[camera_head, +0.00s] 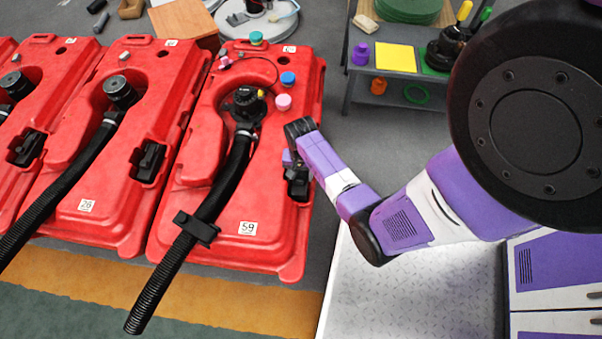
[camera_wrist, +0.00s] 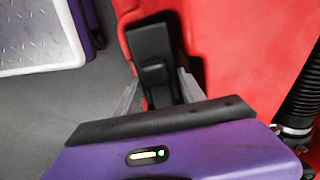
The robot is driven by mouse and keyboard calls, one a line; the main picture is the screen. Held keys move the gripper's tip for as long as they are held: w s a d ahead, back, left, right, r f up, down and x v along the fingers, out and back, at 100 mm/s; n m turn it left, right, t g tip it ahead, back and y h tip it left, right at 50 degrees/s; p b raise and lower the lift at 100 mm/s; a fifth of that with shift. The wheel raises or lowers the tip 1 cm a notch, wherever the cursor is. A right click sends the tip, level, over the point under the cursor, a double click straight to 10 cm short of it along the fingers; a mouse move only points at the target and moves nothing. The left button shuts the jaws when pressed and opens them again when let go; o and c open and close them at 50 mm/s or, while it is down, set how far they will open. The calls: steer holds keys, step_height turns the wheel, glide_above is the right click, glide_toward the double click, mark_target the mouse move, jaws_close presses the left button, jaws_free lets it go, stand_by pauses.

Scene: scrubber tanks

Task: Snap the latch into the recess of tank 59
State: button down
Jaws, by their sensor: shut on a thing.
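Tank 59 (camera_head: 262,205) is the red tank nearest my arm, with a white "59" label near its front. Its black latch (camera_head: 297,186) is at the right edge of the tank, partly hidden by my gripper in the head view. In the wrist view the latch (camera_wrist: 151,48) stands between my translucent fingers, and my gripper (camera_wrist: 158,90) is shut on it. A dark gap, seemingly the recess (camera_wrist: 181,52), shows just right of the latch. I cannot tell how deep the latch sits. My gripper (camera_head: 295,170) reaches in from the right in the head view.
A black hose (camera_head: 228,185) lies along tank 59, with coloured caps (camera_head: 284,102) behind. Tank 26 (camera_head: 120,195) stands close on the left. A shelf (camera_head: 400,85) with coloured parts is at the back. A metal-plated surface (camera_head: 420,290) lies at the front right.

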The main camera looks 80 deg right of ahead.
steer(key=shift+f, duration=0.45)
stand_by(0.9)
steer(key=shift+c, duration=0.6)
jaws_free()
steer(key=shift+w, duration=0.2)
steer(key=shift+c, duration=0.5)
steer(key=shift+r, duration=0.15)
